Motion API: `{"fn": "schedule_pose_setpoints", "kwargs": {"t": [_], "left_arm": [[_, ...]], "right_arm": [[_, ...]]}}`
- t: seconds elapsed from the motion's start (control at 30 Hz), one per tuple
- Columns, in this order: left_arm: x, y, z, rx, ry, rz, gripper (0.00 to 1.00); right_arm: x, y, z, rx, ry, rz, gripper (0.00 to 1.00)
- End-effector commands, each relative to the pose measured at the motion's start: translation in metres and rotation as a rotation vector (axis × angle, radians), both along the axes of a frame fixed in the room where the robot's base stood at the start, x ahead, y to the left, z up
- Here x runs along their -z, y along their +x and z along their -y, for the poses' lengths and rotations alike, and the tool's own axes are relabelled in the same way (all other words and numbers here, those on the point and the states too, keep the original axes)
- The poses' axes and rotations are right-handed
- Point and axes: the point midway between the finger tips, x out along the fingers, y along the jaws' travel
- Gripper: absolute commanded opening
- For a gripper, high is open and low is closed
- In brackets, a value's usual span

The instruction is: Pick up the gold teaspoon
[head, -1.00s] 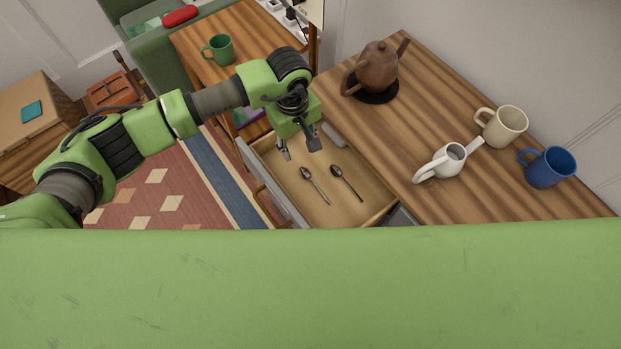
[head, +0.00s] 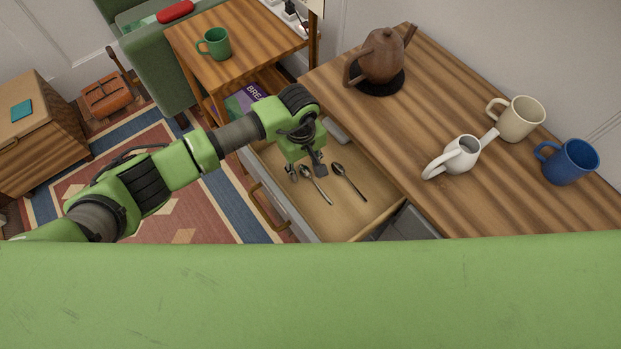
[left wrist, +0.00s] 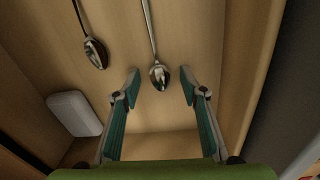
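Two teaspoons lie in the open drawer (head: 345,222). The left spoon (head: 318,188) looks silvery; in the left wrist view its bowl (left wrist: 159,77) lies just ahead of and between the fingertips. The other spoon (head: 351,184) looks darker and lies to its right in the head view; in the left wrist view it shows at upper left (left wrist: 95,52). Neither looks clearly gold in this light. My left gripper (head: 306,172) is open and empty, pointing down into the drawer over the left spoon's bowl end; it also shows in the left wrist view (left wrist: 160,84). My right gripper is not in view.
A pale block (left wrist: 75,113) lies in the drawer near the spoons. The drawer walls are close around the gripper. The wooden counter (head: 440,100) to the right holds a brown teapot (head: 383,57), a white watering-can-like pot (head: 462,155), a cream mug (head: 521,119) and a blue mug (head: 570,163).

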Motion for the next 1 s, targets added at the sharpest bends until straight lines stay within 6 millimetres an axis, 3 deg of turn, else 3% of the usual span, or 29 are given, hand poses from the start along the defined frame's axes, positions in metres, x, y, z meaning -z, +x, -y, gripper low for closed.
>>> {"fn": "schedule_pose_setpoints", "kwargs": {"t": [0.1, 0.23, 0.27, 0.63, 1.0], "left_arm": [[-0.002, 0.0, 0.0, 0.0, -0.001, 0.0, 0.39], [-0.002, 0.0, 0.0, 0.0, 0.0, 0.0, 0.08], [-0.002, 0.0, 0.0, 0.0, -0.001, 0.0, 0.07], [-0.007, 0.001, 0.0, 0.0, 0.0, 0.001, 0.06], [-0.077, 0.001, 0.0, 0.001, 0.001, 0.003, 0.06]], "right_arm": [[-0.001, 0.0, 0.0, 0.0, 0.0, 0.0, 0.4], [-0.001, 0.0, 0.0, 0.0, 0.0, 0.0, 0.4], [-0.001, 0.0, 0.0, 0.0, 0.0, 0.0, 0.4], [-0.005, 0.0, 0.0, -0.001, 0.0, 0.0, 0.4], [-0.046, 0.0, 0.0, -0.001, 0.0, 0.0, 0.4]]}}
